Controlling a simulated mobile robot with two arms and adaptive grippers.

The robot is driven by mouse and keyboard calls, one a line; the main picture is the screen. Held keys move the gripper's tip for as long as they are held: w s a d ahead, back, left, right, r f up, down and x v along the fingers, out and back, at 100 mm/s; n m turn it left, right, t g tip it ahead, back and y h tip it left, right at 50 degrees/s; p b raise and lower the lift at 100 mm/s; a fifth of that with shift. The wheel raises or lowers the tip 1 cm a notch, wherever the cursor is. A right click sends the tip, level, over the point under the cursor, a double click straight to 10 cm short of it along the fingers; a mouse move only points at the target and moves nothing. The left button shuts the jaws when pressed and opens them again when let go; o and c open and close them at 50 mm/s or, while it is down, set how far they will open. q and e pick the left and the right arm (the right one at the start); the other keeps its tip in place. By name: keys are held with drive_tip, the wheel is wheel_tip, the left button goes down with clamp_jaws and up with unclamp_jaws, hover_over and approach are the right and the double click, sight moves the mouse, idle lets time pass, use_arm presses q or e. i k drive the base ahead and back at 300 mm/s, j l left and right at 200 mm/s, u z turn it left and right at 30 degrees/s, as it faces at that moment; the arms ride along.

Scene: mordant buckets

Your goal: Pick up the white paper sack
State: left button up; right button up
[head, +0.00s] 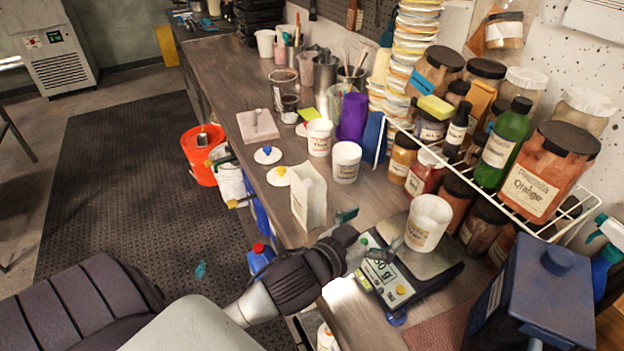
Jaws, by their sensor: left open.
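The white paper sack (310,203) stands upright on the brown workbench (232,83), near its front edge, with its top open and a small label on its front. My left gripper (368,232) is open and empty, just right of the sack and nearer to me, in front of the white tub on the scale. Its fingers are apart and do not appear to touch the sack. My right gripper is not in view.
A digital scale (440,265) bears a white tub (428,218) right of my left gripper. White cups (346,160), a purple cup (353,118) and a wire rack (480,184) with several jars stand behind. An orange bucket (199,158) is on the floor at left.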

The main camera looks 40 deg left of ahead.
sight(308, 197)
drive_tip(key=u, duration=1.25)
